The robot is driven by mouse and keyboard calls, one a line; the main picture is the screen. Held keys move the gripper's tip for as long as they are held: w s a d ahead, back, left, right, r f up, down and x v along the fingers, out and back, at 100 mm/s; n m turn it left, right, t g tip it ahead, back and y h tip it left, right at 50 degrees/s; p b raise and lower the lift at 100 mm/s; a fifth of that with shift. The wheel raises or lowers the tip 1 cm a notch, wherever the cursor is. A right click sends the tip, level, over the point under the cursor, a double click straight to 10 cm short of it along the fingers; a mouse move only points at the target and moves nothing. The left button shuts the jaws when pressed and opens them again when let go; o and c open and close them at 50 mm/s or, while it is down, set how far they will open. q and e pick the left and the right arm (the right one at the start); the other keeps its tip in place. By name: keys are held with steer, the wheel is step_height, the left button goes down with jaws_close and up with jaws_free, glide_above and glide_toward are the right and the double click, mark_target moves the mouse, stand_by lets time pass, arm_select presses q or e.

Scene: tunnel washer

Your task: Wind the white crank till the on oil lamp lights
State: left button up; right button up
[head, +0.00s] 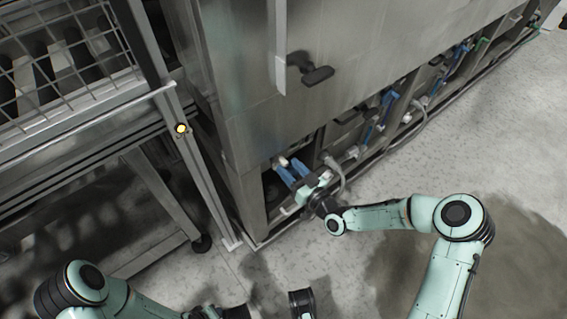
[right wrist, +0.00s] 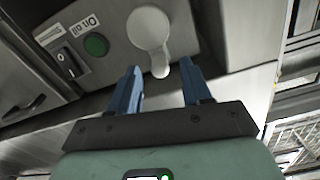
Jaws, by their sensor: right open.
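The white crank (right wrist: 148,28) is on a grey panel in the right wrist view, with a round hub and a short arm pointing down toward my fingers. My right gripper (right wrist: 161,80) is open, with its blue fingers on either side of the crank's lower end and no visible grip on it. The on oil lamp (right wrist: 96,44) is a dark green round lens left of the crank, beside a label reading "On oil"; no glow shows. In the head view my right gripper (head: 290,168) reaches into a low opening of the machine.
A black rocker switch (right wrist: 67,62) sits left of the lamp. The steel machine (head: 300,110) has a dark handle (head: 310,70) above the opening and hoses to the right. A wire-basket rack (head: 60,70) stands left, with a yellow light (head: 181,128) on its post. The right floor is clear.

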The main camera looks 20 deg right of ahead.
mark_target(284, 162)
steer(key=shift+b+x, duration=0.3)
steer(key=shift+x, duration=1.5)
arm_select(q)
steer(key=shift+s+a+f+g, duration=0.1)
steer(key=shift+s+f+g, duration=0.2)
steer(key=shift+s+f, duration=0.6)
steer(key=shift+r, duration=0.1)
arm_select(e)
steer(key=c, duration=0.9)
arm_select(q)
steer(key=shift+w+r, duration=0.1)
arm_select(e)
steer(key=shift+d+m, duration=0.1)
steer(key=shift+m, duration=0.2)
